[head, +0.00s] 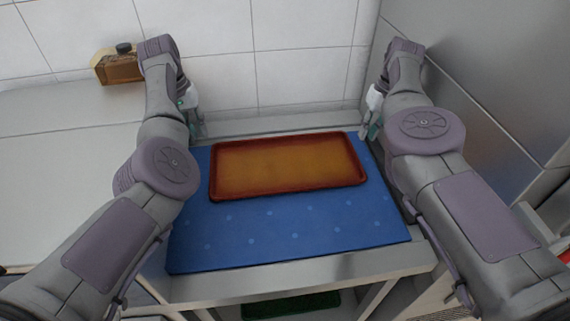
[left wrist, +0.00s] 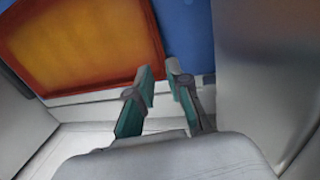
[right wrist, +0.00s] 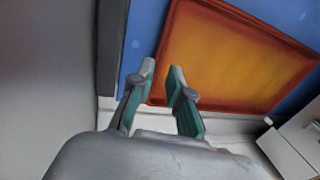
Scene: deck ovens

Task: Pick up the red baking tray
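The red baking tray (head: 288,166), with a dark red rim and an orange-brown inside, lies flat on a blue mat (head: 290,228). My left gripper (head: 197,122) is near the tray's back left corner. In the left wrist view its fingers (left wrist: 159,72) are parted with a narrow gap, close to a tray corner. My right gripper (head: 368,130) is near the back right corner. In the right wrist view its fingers (right wrist: 162,72) are also parted beside a tray corner. Neither gripper visibly holds the tray; whether a fingertip touches the rim I cannot tell.
A brown container with a dark cap (head: 121,65) stands on the white counter (head: 65,130) at left. A tiled wall (head: 265,50) is behind the tray. A grey metal panel (head: 490,70) rises close to my right arm. The mat's front part is clear.

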